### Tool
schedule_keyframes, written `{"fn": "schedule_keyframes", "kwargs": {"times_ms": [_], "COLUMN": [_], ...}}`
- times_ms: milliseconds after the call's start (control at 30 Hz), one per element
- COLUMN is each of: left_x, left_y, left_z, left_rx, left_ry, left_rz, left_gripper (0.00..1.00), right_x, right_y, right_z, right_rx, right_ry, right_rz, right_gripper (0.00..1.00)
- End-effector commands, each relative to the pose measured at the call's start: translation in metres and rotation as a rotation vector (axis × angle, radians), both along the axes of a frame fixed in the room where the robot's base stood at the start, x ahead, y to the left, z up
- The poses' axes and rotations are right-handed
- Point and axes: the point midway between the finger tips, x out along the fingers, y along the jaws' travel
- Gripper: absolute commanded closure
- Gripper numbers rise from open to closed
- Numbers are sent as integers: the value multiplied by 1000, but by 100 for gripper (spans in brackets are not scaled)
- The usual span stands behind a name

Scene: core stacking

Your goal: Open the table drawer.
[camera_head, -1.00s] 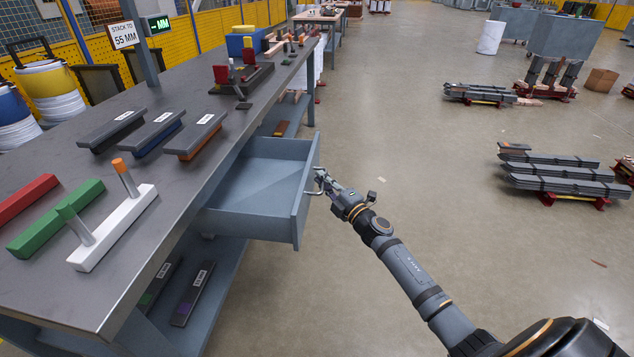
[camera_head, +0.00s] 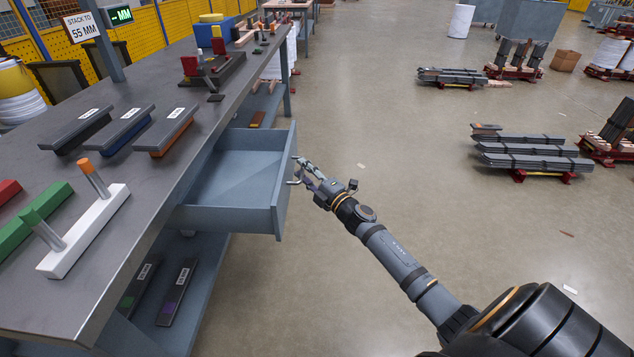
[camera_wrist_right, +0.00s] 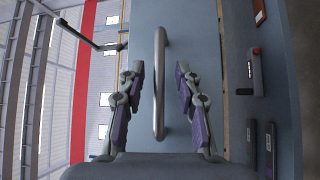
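The grey-blue table drawer (camera_head: 236,175) stands pulled well out from under the tabletop, and its inside looks empty. Its front panel (camera_head: 283,185) faces right and carries a metal bar handle (camera_head: 296,180). My right gripper (camera_head: 303,170) is at this handle. In the right wrist view the handle (camera_wrist_right: 160,85) lies between the two fingers (camera_wrist_right: 160,82), with a clear gap on each side, so the gripper is open around it and not visibly touching it. My left gripper is not in view.
The grey workbench (camera_head: 100,235) holds labelled bars, a white block with two pegs (camera_head: 85,232) and a green bar (camera_head: 32,222). More bars lie on the lower shelf (camera_head: 210,270). The floor right of the drawer is clear, with strapped stacks (camera_head: 530,152) farther right.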

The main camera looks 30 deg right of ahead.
Motion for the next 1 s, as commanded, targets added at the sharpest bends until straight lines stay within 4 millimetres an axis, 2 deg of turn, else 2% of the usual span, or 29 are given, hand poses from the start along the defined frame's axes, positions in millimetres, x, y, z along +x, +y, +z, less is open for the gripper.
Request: {"fn": "schedule_keyframes", "kwargs": {"times_ms": [100,1000], "left_x": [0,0], "left_y": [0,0], "left_z": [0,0], "left_rx": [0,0], "left_ry": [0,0], "left_rz": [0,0], "left_gripper": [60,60], "right_x": [-17,-103], "right_y": [-2,-18], "right_z": [-4,-14], "right_rx": [-2,-2], "right_ry": [5,3], "right_rz": [3,5], "right_gripper": [66,66]}}
